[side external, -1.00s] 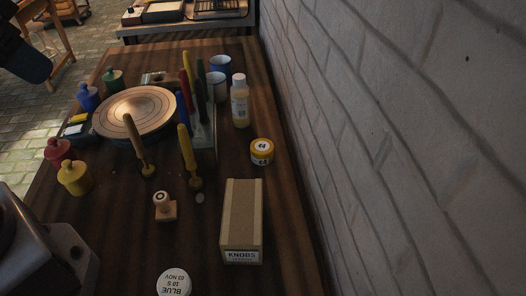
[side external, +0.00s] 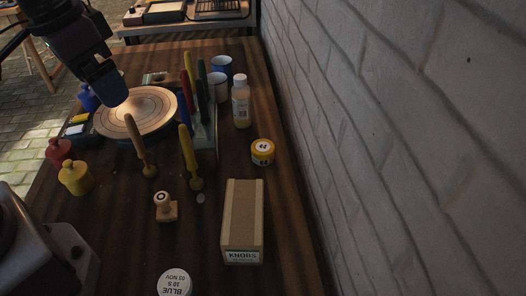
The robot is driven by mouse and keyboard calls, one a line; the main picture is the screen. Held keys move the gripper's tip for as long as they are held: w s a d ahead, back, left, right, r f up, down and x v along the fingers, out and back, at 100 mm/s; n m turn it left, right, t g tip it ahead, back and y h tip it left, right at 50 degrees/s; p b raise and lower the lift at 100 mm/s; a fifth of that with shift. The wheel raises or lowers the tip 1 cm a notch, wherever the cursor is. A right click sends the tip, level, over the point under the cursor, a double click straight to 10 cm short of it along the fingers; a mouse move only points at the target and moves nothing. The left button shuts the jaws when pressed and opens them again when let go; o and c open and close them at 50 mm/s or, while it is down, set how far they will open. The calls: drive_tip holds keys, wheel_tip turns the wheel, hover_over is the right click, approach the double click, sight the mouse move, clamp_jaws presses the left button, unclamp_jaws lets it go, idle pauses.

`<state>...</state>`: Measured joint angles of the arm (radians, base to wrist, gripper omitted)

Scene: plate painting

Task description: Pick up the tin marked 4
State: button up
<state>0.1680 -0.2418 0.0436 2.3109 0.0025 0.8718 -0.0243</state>
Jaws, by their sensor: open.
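A small yellow tin (side external: 262,152) with a white label on its lid stands upright on the dark wooden table, right of centre and near the wall. The mark on its label is too small to read surely. My gripper (side external: 112,95) is at the upper left, above the left part of the round wooden wheel, well apart from the tin. It is open, and I see nothing held in it. The tin is in plain view with nothing in front of it.
A bottle (side external: 241,102) stands just behind the tin, and a KNOBS box (side external: 243,222) lies in front of it. Upright coloured tools and a brush (side external: 189,155) stand between the wheel (side external: 152,100) and the tin. The brick wall (side external: 400,150) rises close on the right.

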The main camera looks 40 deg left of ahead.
drive_tip(key=w+d+f+g, duration=0.1)
drive_tip(key=w+d+f, duration=0.3)
drive_tip(key=w+f, duration=0.3)
drive_tip(key=n+t+y, duration=0.1)
drive_tip(key=n+t, duration=0.1)
drive_tip(key=n, duration=0.1)
approach(263, 147)
drive_tip(key=x, duration=1.1)
drive_tip(key=c, duration=1.1)
